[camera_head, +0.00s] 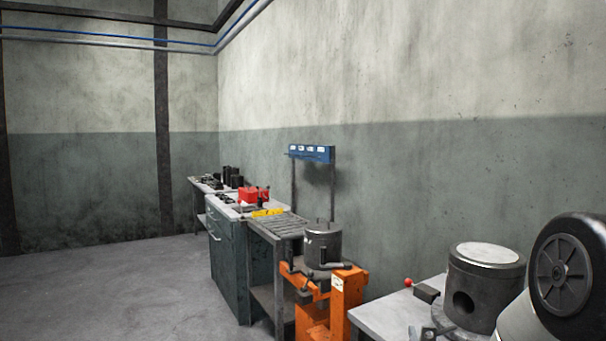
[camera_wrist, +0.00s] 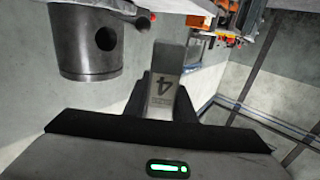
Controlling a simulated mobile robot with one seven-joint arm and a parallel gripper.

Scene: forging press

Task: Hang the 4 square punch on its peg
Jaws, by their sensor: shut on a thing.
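My gripper (camera_wrist: 160,108) is shut on the 4 square punch (camera_wrist: 163,88), a grey metal piece with a dark "4" that appears upside down in the wrist view. The dark fingers lie on both sides of it, and its far end points away from my wrist. In the head view a blue rack (camera_head: 312,153) with several white labels stands on two dark posts near the wall. Its pegs are too small to make out clearly. The head view does not show my gripper or the punch.
A grey cylinder with a side hole (camera_head: 485,285) stands on the near right table (camera_head: 385,318); it also shows in the wrist view (camera_wrist: 88,45). An orange stand (camera_head: 340,305), a dark pot (camera_head: 323,246) and a cabinet (camera_head: 228,262) line the wall. The left floor is clear.

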